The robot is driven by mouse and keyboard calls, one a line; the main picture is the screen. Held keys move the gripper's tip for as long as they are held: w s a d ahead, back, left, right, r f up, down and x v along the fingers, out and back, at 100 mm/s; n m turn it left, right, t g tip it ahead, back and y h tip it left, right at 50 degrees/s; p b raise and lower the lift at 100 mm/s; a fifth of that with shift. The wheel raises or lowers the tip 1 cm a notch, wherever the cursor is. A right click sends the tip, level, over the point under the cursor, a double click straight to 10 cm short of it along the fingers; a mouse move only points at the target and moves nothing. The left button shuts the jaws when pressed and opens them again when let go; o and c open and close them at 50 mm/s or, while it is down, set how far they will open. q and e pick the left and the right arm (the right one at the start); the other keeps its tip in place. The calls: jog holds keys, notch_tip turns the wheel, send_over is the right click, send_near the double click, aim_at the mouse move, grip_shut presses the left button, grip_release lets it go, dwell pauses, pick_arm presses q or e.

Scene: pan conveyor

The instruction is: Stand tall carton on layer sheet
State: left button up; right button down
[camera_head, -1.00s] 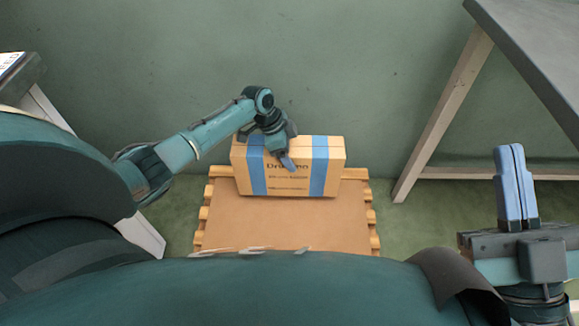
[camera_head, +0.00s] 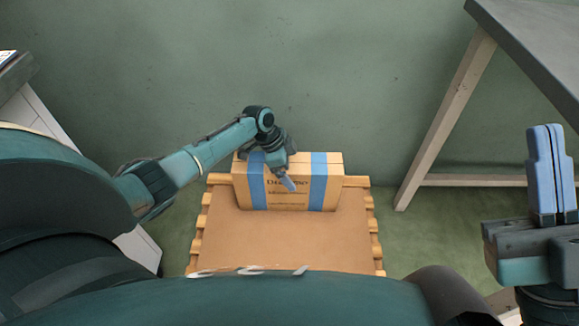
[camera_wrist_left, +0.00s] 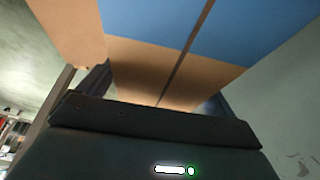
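The carton (camera_head: 302,186) is a tan box with two blue bands and dark print.
The layer sheet lies on a wooden pallet (camera_head: 200,222) with slat ends showing at its sides. A grey-topped table (camera_head: 535,50) with wooden legs stands at the right. A green wall rises close behind the carton. The near part of the sheet is clear.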

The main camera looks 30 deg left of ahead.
pick_arm(q)
jog(key=p+v, duration=0.6)
jog(key=v, duration=0.5)
jog(key=shift+w+r, duration=0.1)
jog(key=shift+a+r+p, duration=0.2)
jog(key=shift+r+p, duration=0.2)
jog(key=shift+r, duration=0.1)
pick_arm(e)
notch_tip(320, 180, down, 8)
jog(key=m+g+h, duration=0.1)
jog(key=m+h, duration=0.6)
jog(key=m, duration=0.1)
jog(key=shift+s+a+g+h, duration=0.2)
jog(key=shift+a+g+h, duration=0.2)
pick_arm(q)
jog(key=shift+r, duration=0.1)
pick_arm(e)
jog(key=shift+r, duration=0.15)
